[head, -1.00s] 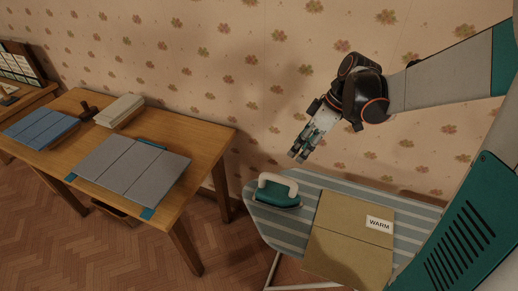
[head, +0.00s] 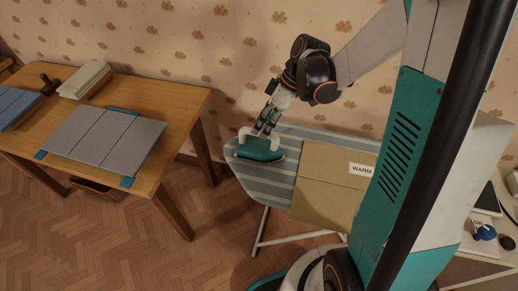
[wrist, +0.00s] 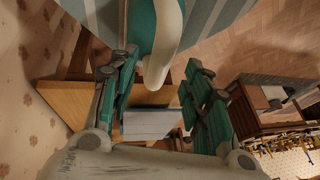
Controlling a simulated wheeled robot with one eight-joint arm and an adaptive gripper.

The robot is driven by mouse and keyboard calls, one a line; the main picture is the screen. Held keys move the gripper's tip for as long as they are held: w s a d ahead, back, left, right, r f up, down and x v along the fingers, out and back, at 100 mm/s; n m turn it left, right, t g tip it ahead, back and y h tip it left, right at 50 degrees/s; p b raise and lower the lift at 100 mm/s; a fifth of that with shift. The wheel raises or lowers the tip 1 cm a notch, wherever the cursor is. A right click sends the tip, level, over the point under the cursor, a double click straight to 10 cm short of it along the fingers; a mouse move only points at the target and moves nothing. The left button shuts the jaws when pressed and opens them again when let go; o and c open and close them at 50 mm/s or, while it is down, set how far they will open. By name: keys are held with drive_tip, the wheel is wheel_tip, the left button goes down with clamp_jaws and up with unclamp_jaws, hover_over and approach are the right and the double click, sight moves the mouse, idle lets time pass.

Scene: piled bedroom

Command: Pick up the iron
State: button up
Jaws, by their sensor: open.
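The iron (head: 258,152), teal with a white handle, sits on the left end of the striped ironing board (head: 232,172). My gripper (head: 268,127) is just above and behind the iron in the head view. In the wrist view the iron's white handle (wrist: 164,45) reaches down between the two open fingers of my gripper (wrist: 160,85). The fingers are apart on either side of the handle's end. I cannot tell whether either finger touches it. Part of the iron's handle is hidden behind the fingers in the head view.
A cardboard box (head: 325,195) labelled WARM stands on the board right of the iron. The patterned wall (head: 220,45) is close behind. Wooden floor (head: 120,240) is clear in front.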

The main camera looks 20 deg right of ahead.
sight(261, 131)
drive_tip(key=x, duration=0.3)
drive_tip(key=shift+f+b, duration=0.15)
drive_tip(key=shift+b, duration=0.2)
drive_tip(key=shift+s+d, duration=0.1)
drive_tip(key=shift+f+b, duration=0.25)
drive_tip(key=shift+b, duration=0.05)
clamp_jaws()
idle(0.3)
